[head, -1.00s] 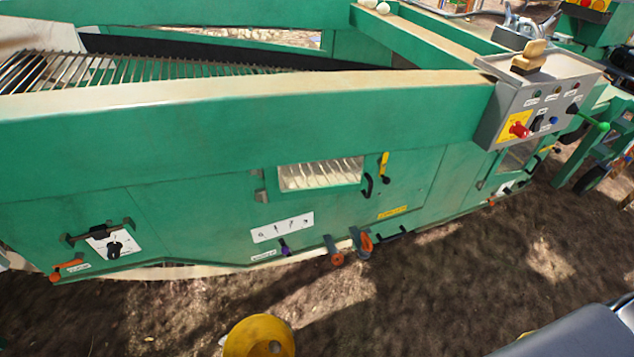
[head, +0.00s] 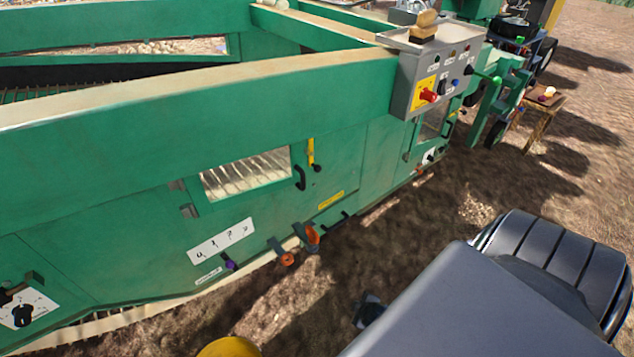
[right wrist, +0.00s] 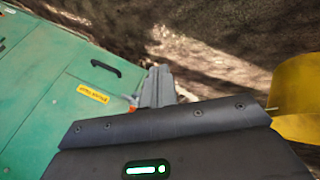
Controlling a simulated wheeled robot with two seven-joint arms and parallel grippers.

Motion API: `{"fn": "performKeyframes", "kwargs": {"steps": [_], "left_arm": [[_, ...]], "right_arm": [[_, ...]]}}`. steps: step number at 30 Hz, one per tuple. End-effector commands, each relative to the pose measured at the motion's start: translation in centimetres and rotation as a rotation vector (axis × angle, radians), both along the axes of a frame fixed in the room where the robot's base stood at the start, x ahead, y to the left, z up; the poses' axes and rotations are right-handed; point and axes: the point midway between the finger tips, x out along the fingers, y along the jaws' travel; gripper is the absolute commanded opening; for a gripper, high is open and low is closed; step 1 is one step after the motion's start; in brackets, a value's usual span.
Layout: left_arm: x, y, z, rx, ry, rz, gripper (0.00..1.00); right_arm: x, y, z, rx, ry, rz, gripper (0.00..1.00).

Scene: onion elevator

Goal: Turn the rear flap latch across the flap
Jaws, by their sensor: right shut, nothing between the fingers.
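In the head view, a yellow latch (head: 311,151) on a black knob stands about upright beside the right edge of a windowed flap (head: 246,174) with a black handle (head: 300,177). It does not lie across the flap. A second windowed flap (head: 433,118) is farther right, below the control box; its latch is too small to read. I cannot tell which flap is the rear one. My right gripper (right wrist: 157,88) is shut and empty in the right wrist view, low by the green panel and away from the yellow latch. My left gripper is out of view.
The grey control box (head: 426,75) juts out with a red knob. Orange-ended levers (head: 308,236) stick out along the machine's lower edge. A yellow round object (head: 229,347) is at the bottom. Bare soil lies right of the machine, with a small wooden table (head: 543,108) beyond.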

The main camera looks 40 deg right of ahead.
Motion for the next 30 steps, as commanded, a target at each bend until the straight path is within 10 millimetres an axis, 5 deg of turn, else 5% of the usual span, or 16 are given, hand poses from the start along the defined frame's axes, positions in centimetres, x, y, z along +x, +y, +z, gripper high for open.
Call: {"fn": "performKeyframes", "kwargs": {"steps": [1,3,6,9,13,18,30], "left_arm": [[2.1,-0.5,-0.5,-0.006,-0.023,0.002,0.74],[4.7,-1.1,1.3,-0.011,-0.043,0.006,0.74],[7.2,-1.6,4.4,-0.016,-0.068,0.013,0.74],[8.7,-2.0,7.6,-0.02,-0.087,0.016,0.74],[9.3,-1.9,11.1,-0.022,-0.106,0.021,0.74],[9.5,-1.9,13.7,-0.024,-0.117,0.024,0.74],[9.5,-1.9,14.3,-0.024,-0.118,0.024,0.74]], "right_arm": [[5.5,-2.1,1.8,-0.076,-0.104,0.052,0.0],[11.8,-4.2,6.8,-0.185,-0.233,0.114,0.0],[18.0,-5.5,14.4,-0.317,-0.395,0.181,0.0],[21.5,-5.7,21.1,-0.416,-0.523,0.227,0.0],[23.4,-5.2,27.6,-0.498,-0.638,0.263,0.0],[23.9,-4.6,31.8,-0.542,-0.706,0.282,0.0],[24.1,-4.5,32.6,-0.549,-0.717,0.285,0.0]]}}
